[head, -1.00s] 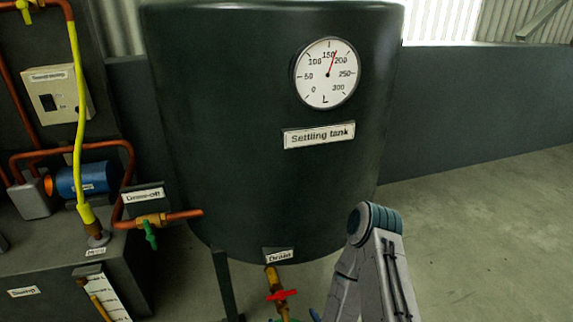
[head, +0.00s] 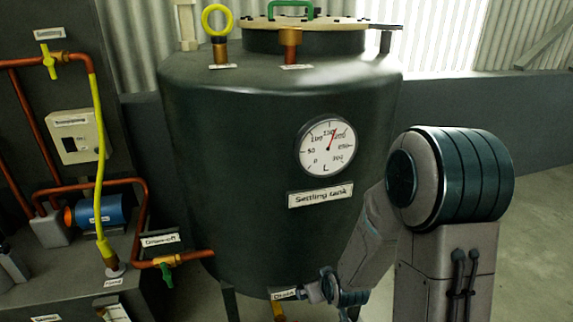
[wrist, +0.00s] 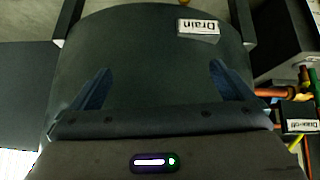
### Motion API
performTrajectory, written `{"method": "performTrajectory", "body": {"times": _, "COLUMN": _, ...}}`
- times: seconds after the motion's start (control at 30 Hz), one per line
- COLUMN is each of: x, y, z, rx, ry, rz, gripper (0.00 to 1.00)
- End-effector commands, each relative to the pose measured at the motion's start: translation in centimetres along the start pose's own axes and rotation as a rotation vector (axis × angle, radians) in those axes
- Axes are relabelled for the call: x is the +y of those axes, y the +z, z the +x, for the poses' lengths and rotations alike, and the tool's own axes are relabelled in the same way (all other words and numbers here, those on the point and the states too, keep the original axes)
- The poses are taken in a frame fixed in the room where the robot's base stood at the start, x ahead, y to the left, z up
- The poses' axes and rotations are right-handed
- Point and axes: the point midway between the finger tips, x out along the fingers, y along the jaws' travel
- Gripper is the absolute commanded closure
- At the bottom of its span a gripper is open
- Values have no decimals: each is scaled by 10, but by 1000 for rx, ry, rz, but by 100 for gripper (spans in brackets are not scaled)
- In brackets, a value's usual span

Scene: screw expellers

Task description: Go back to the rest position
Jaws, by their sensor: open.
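My gripper (wrist: 160,85) shows in the wrist view with its two dark blue fingers spread wide and nothing between them. The dark green settling tank (head: 270,200) fills the view behind the fingers, with its "Drain" label (wrist: 198,27) above the right finger. In the head view my grey and teal arm is folded at the right, with its lower end in front of the tank's bottom. It partly hides the drain pipe (head: 279,312); the red drain handle is not visible there.
The draw-off pipe with a green-handled valve (head: 166,272) sticks out at the tank's left. A pump bench with copper pipes, a yellow hose (head: 99,170) and a blue motor (head: 98,210) stands further left. Open floor (head: 535,220) lies to the right.

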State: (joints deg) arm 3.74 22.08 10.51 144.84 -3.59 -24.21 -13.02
Motion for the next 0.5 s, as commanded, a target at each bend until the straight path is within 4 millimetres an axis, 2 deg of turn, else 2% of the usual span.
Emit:
{"method": "performTrajectory", "body": {"times": 0.03, "x": 7, "y": -18, "z": -28, "rx": -15, "ry": 14, "rz": 9, "gripper": 0}}
{"method": "performTrajectory", "body": {"times": 0.13, "x": 16, "y": -32, "z": -68, "rx": -71, "ry": 34, "rz": 38, "gripper": 0}}
{"method": "performTrajectory", "body": {"times": 0.37, "x": 31, "y": -55, "z": -168, "rx": -190, "ry": 72, "rz": 129, "gripper": 0}}
{"method": "performTrajectory", "body": {"times": 0.5, "x": 34, "y": -63, "z": -232, "rx": -258, "ry": 88, "rz": 196, "gripper": 0}}
